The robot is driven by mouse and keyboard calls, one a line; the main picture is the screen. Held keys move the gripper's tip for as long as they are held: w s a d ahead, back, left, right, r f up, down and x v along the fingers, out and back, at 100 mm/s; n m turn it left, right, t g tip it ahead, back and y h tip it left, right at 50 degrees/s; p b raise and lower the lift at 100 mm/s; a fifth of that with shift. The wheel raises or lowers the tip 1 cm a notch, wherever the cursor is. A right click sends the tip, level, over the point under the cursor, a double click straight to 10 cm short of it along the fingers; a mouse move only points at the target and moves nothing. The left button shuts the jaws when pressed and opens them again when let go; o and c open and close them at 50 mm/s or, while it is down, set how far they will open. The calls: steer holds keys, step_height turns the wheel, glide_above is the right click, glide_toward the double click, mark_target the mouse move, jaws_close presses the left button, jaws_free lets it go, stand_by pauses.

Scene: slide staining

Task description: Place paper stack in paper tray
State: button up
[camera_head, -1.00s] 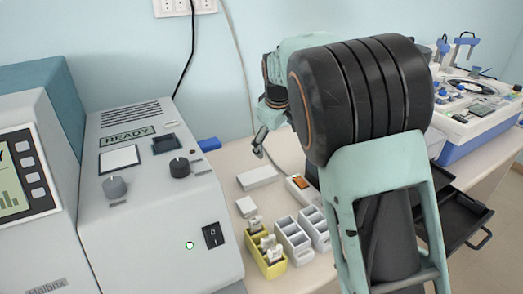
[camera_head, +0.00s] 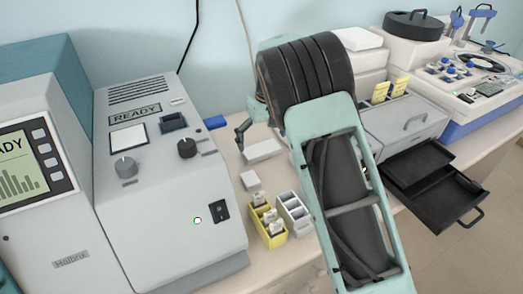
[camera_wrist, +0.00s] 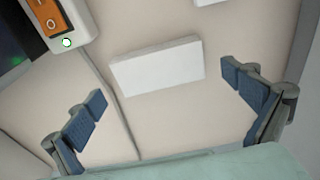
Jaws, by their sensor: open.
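A white rectangular block that looks like the paper stack (camera_wrist: 157,67) lies flat on the bench in the wrist view. In the head view the paper stack (camera_head: 262,151) lies behind the slide holders. My gripper (camera_wrist: 165,86) is open and empty, with its two blue-padded fingers apart on either side of the stack and seemingly above it. In the head view only a dark finger of it (camera_head: 243,134) shows near the stack. A black open tray (camera_head: 440,190) juts from the bench front at right; I cannot tell for sure that it is the paper tray.
A smaller white block (camera_head: 251,180), a yellow slide holder (camera_head: 270,236) and a white holder (camera_head: 291,212) stand nearby. A large READY machine (camera_head: 160,200) is at left. An orange-switched device (camera_wrist: 47,20) sits at the wrist view's top left.

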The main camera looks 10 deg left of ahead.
mark_target(262, 149)
steer(key=shift+w+a+f, duration=0.1)
steer(key=shift+w+f, duration=0.05)
steer(key=shift+f, duration=0.65)
steer(key=shift+w+a+f, duration=0.1)
steer(key=shift+w+f, duration=0.05)
steer(key=shift+f, duration=0.6)
steer(key=shift+c, duration=0.3)
steer(key=c, duration=1.1)
steer(key=shift+r, duration=0.1)
